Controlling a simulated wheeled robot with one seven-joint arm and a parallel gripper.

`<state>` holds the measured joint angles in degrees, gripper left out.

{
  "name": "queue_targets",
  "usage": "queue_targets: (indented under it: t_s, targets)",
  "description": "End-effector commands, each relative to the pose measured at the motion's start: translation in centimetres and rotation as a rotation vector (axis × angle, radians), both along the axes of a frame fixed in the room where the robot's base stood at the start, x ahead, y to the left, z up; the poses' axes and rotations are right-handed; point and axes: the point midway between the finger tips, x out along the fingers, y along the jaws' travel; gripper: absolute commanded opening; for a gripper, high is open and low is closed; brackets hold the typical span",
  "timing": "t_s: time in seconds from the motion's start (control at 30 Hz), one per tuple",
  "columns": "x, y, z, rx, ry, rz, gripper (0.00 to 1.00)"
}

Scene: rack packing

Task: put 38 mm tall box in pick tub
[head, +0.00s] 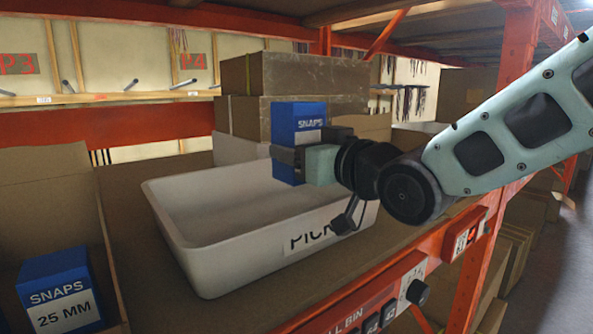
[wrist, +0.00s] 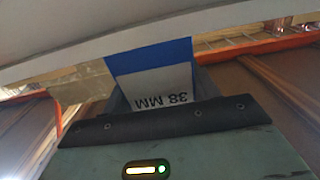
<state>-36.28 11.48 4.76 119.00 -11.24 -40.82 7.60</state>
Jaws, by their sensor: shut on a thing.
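My gripper (head: 292,157) is shut on the 38 mm tall box (head: 298,115), a blue carton with a white label reading SNAPS. The box is upright in the head view, and the jaws cover its lower middle. The wrist view shows the same box (wrist: 152,57) with "38 MM" upside down on its white label. The white pick tub (head: 215,272) stands on the shelf, its label partly hidden by a part of my wrist. In the head view the box overlaps the tub's back right part and appears raised above its floor. The visible tub floor is empty.
A carton at left (head: 108,235) holds a blue and white 25 MM SNAPS box (head: 60,290). Large brown boxes (head: 310,75) are stacked behind the tub. An orange rack upright (head: 515,50) stands at right, and an orange front rail (head: 440,245) carries controls.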

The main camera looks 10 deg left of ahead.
Motion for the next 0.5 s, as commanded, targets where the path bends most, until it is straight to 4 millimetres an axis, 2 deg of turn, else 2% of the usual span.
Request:
queue_targets:
  t_s: [0.3,0.5]
  targets:
    - [0.0,0.0,-3.6,0.001,-0.001,-0.001,0.28]
    - [0.0,0.0,-3.8,0.002,-0.003,-0.001,0.28]
